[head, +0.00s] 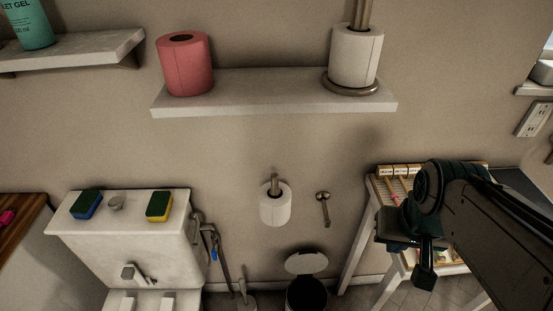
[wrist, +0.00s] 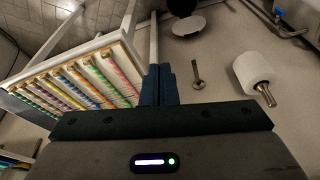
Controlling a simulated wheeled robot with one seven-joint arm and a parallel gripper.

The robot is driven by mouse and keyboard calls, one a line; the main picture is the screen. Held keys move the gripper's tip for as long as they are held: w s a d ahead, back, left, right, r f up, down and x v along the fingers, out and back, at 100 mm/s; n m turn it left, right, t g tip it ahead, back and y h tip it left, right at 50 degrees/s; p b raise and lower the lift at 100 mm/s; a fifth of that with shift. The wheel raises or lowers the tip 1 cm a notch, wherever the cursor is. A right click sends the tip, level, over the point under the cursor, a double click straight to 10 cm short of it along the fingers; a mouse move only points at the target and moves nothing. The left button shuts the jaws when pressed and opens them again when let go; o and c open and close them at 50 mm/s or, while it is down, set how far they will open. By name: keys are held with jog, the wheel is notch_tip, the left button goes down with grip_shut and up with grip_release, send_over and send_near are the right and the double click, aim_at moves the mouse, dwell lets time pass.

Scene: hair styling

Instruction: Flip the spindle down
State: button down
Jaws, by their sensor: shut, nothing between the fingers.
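A small metal fixture (head: 323,208) with a round end and a thin rod is on the wall, right of a white toilet roll (head: 275,206). A metal spindle end (head: 275,184) sticks up out of that roll. In the wrist view the small fixture (wrist: 198,76) is right of my fingers, and the white roll (wrist: 253,70) with its metal rod (wrist: 266,95) is farther right. I cannot tell which metal part is the named spindle. My gripper (head: 424,277) is shut and empty, to the right of and apart from both, near the slatted rack (head: 398,185).
A wall shelf (head: 270,108) with a pink roll (head: 188,68) and a white roll on a stand (head: 355,55) is above. A white cistern (head: 130,235) with sponges stands at left. An open bin (head: 306,292) is below the fixtures. The wall around them is clear.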

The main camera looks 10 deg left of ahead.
jog(key=w+a+f+n+t+h+b, duration=0.3)
jog(key=w+a+f+n+h+b, duration=0.65)
jog(key=b, duration=0.55)
jog(key=s+a+n+t+y+b, duration=0.1)
jog(key=a+t+b, duration=0.3)
jog(key=a, duration=0.9)
jog(key=s+a+n+t+y+b, duration=0.1)
jog(key=a+t, duration=0.6)
jog(key=a, duration=0.7)
jog(key=n+y+b, duration=0.1)
jog(key=n+b, duration=0.1)
jog(key=b, duration=0.1)
jog(key=shift+s+r+b, duration=0.2)
jog(key=shift+s+b, duration=0.1)
jog(key=shift+s, duration=0.05)
jog(key=shift+n, duration=0.25)
jog(key=s+d+b+x, duration=0.1)
jog(key=d+b+x, duration=0.1)
jog(key=x, duration=1.1)
jog(key=shift+d, duration=0.2)
